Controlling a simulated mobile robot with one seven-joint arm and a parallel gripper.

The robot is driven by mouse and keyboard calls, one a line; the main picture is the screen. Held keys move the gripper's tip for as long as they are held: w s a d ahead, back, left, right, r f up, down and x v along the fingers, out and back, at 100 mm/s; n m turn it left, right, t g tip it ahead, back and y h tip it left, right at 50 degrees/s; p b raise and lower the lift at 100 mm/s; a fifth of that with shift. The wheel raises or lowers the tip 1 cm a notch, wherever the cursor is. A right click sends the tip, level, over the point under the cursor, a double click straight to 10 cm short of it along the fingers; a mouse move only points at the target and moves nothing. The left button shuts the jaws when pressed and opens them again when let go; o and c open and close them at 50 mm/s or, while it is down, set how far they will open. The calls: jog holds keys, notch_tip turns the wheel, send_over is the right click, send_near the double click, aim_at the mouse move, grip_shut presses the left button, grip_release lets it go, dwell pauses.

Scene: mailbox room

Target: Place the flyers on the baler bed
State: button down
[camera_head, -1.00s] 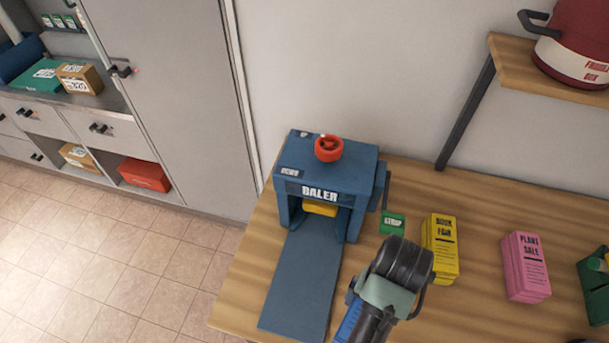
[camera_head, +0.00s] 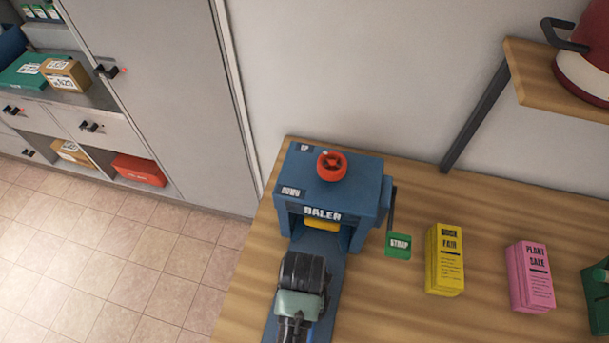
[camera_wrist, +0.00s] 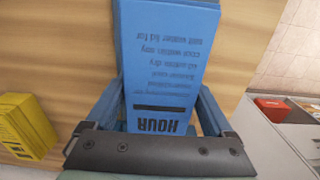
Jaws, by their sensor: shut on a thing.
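The blue baler (camera_head: 328,195) stands on the wooden table, with its flat blue bed (camera_head: 329,272) extending toward me from its opening. A stack of blue flyers (camera_wrist: 168,45) with dark print reading "HOUR" fills the middle of the wrist view. My gripper (camera_wrist: 163,95) is shut on this stack, one blue finger on each side. In the head view my gripper (camera_head: 303,283) is over the bed in front of the opening. It hides the flyers and part of the bed, so I cannot tell whether the stack touches the bed.
A green strap box (camera_head: 398,246), yellow Book Fair flyers (camera_head: 446,258) and pink Plant Sale flyers (camera_head: 530,277) stand right of the baler. The baler has a red handwheel (camera_head: 331,165) on top and a side lever (camera_head: 392,215). A shelf (camera_head: 560,95) overhangs the right back.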

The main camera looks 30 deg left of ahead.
jog(key=shift+f, duration=2.1)
jog(key=shift+w, duration=0.1)
grip_release()
jog(key=shift+f, duration=0.15)
